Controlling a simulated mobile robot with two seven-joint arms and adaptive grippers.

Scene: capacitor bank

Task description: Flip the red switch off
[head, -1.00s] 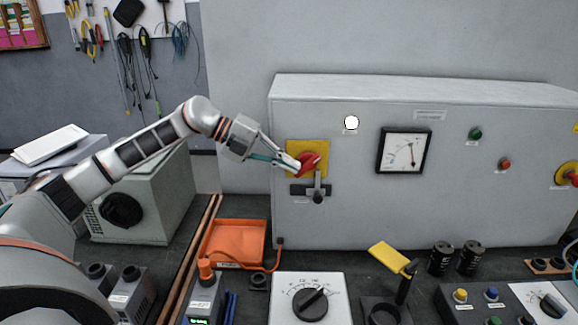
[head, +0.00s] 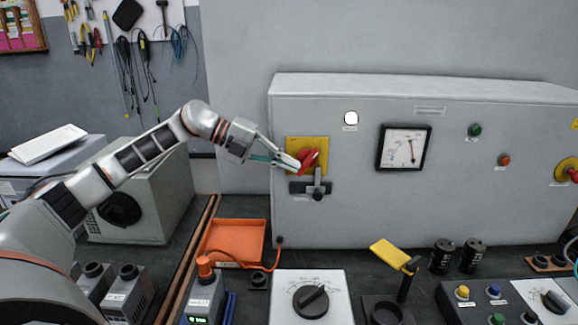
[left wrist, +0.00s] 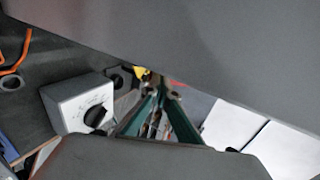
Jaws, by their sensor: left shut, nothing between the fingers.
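The red switch (head: 310,158) is a rotary handle on a yellow plate (head: 322,144) at the left of the grey cabinet's front. Its handle sits tilted, upper end to the right. My left gripper (head: 296,167) is shut and empty, with its fingertips at the lower left side of the red handle. They appear to touch it, but the exact contact is hard to tell. In the left wrist view the teal-edged fingers (left wrist: 166,92) converge, and the switch is mostly hidden there. My right gripper is not in view.
A black lever (head: 318,195) sits just below the switch. The cabinet (head: 350,210) also carries a dial gauge (head: 404,148), green and red buttons and another red knob (head: 572,172). An orange tray (head: 234,240), a dial box (head: 310,298) and a yellow-handled tool (head: 389,253) crowd the bench.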

